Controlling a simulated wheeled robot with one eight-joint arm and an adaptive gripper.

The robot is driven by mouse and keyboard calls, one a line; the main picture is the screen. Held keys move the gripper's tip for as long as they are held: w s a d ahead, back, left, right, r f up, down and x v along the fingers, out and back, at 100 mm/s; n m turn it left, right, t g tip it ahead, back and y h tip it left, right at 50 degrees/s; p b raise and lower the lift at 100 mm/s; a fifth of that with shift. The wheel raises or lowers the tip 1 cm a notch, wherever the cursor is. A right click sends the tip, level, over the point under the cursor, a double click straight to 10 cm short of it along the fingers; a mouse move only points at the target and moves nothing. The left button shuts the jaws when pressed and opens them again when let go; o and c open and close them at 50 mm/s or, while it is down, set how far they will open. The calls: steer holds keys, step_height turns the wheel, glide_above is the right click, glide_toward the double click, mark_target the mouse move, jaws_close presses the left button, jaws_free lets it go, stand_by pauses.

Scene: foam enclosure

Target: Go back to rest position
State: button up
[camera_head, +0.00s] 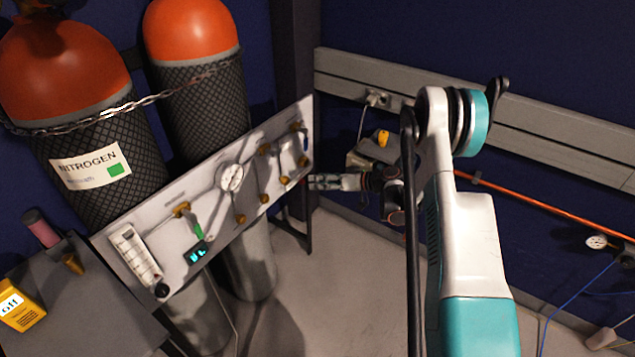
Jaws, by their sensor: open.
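My gripper (325,181) is in the middle of the head view, pointing left at the end of my white and teal arm. It is near the right end of the grey gas panel (215,222). I see nothing between its fingers. My arm rises from the bottom right, bends at a high elbow and hides part of the wall behind it. The panel carries a round gauge (230,177), several brass valves, a green-handled valve (195,227) and a flow meter (135,256). I cannot tell whether the gripper touches the panel's edge.
Two orange-topped cylinders (195,92) stand chained behind the panel. A box with a yellow knob (368,152) sits behind my wrist. An orange pipe (545,206) runs along the right wall. Floor is open below the gripper.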

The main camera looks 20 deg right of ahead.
steer(key=shift+r, duration=0.1)
steer(key=s+a+r+m+g+h, duration=0.1)
steer(key=s+a+r+h, duration=0.2)
steer(key=r, duration=0.5)
steer(key=s+a+r+g+h, duration=0.1)
steer(key=s+a+r, duration=0.3)
steer(key=s+r, duration=0.3)
steer(key=s+a+r+m+g+h, duration=0.1)
steer(key=s+a+r, duration=0.2)
steer(key=r, duration=0.5)
steer(key=s+r+h, duration=0.2)
steer(key=s, duration=1.1)
steer(key=s+r+m+h, duration=0.1)
steer(key=s+r+h, duration=0.1)
steer(key=s, duration=1.1)
steer(key=shift+s+d+t+h, duration=0.3)
steer(key=shift+d+h, duration=0.15)
steer(key=shift+h, duration=0.35)
